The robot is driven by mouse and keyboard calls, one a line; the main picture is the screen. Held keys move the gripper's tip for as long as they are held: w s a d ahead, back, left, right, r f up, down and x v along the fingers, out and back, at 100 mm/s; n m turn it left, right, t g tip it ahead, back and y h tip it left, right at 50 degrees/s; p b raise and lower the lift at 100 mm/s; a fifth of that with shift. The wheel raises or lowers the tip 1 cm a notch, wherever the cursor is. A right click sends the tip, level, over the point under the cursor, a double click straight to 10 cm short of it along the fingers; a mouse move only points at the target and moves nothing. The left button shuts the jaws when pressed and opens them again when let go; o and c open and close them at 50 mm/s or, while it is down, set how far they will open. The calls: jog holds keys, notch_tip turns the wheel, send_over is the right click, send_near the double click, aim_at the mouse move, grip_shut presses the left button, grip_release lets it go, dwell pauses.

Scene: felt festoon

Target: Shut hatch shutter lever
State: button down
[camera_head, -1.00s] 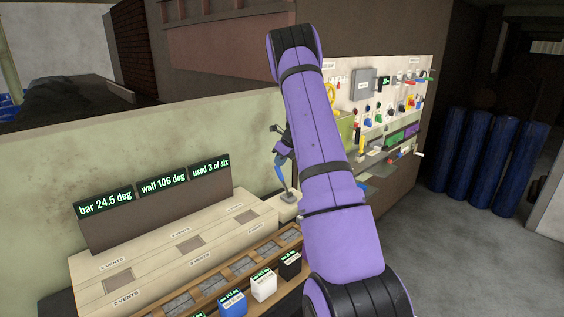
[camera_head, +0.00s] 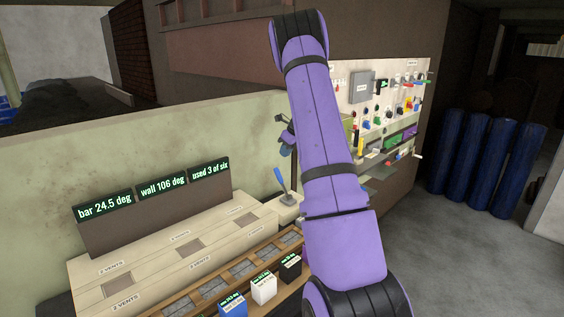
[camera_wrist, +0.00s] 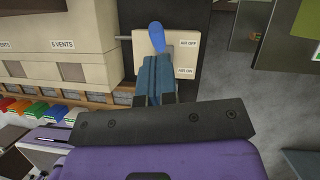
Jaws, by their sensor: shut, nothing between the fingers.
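A blue-handled lever (camera_head: 281,180) stands on a small cream box (camera_head: 290,212) at the end of the vented bench in the head view. It leans up and left there. In the wrist view the blue handle (camera_wrist: 157,38) lies beside the "AIR OFF" label on the box (camera_wrist: 187,62); "AIR ON" is lower. No label reading hatch shutter is legible. My gripper (camera_head: 288,142) is above the lever, apart from it, partly hidden by my purple arm. In the wrist view its blue fingers (camera_wrist: 155,75) are together and empty, overlapping the handle's lower part in the picture.
A cream vented bench (camera_head: 150,262) with a row of coloured bins is at left. Green displays (camera_head: 160,187) stand behind it. A wall panel (camera_head: 395,95) with knobs and switches is at right. Blue cylinders (camera_head: 478,160) stand far right; the grey floor before them is clear.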

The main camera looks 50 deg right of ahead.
notch_tip(320, 180, up, 7)
jog(key=d, duration=0.1)
dwell(0.7)
jog(key=s+a+r+n, duration=0.3)
jog(key=a+r+n, duration=0.25)
jog(key=a, duration=0.45)
jog(key=s+a+r+n, duration=0.3)
jog(key=a+r+n, duration=0.25)
jog(key=a, duration=0.55)
jog(key=s+a+r+n, duration=0.3)
jog(key=a+r+n, duration=0.25)
jog(key=a, duration=0.45)
jog(key=s+a+f+n, duration=0.1)
jog(key=s+a+n, duration=0.7)
jog(key=s, duration=0.3)
jog(key=s+a+f+n+h, duration=0.1)
jog(key=s+a+n, duration=0.8)
jog(key=s, duration=0.3)
jog(key=shift+a+f+n, duration=0.15)
jog(key=shift+f+n, duration=0.25)
jog(key=shift+n, duration=0.45)
